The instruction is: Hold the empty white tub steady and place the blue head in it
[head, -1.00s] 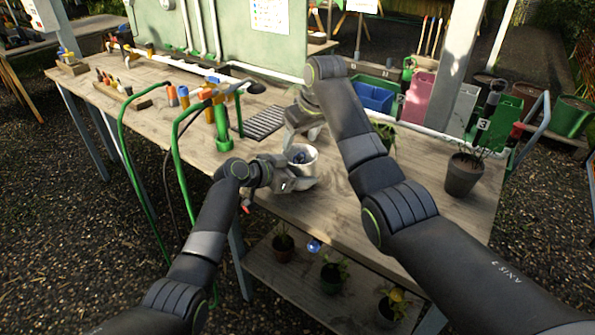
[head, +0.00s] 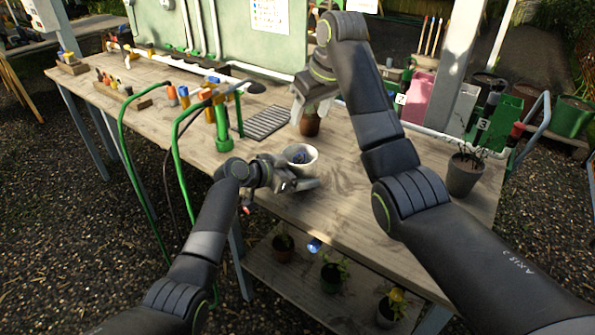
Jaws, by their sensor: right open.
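The white tub (head: 308,165) stands on the bench near its front edge. A small dark blue piece, seemingly the blue head (head: 299,157), shows inside it. My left gripper (head: 296,182) is at the tub's near lower side, with its fingers close to the wall. Whether they press on the tub cannot be told. My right gripper (head: 312,105) is open and raised beyond the tub, with nothing seen between its fingers. A brown pot (head: 310,126) shows just below and behind it.
A dark potted plant (head: 463,175) stands at the right. Several pots (head: 331,279) are on the lower shelf.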

